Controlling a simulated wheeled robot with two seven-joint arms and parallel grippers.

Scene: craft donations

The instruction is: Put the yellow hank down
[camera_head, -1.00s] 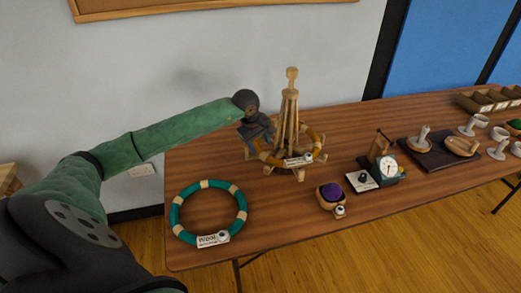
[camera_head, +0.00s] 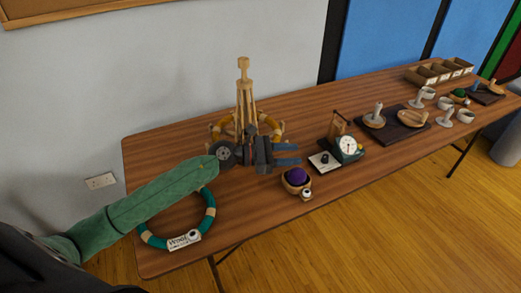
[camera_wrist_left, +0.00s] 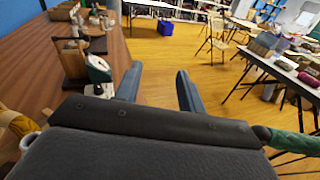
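The yellow hank (camera_head: 269,122) is a ring with pale bands. It lies around the wooden swift (camera_head: 244,100) at the back left of the table (camera_head: 160,150); its front part is hidden behind my gripper. A bit of yellow shows at the left edge of the left wrist view. My left gripper (camera_head: 288,154) is in front of the swift, pointing right, its blue fingers apart with nothing between them. It also shows open in the left wrist view (camera_wrist_left: 157,90). My right gripper is in neither view.
A teal hank (camera_head: 209,213) with a label lies at the front left, partly under my left arm. Trays, cups and wooden boxes (camera_head: 430,75) stand farther right.

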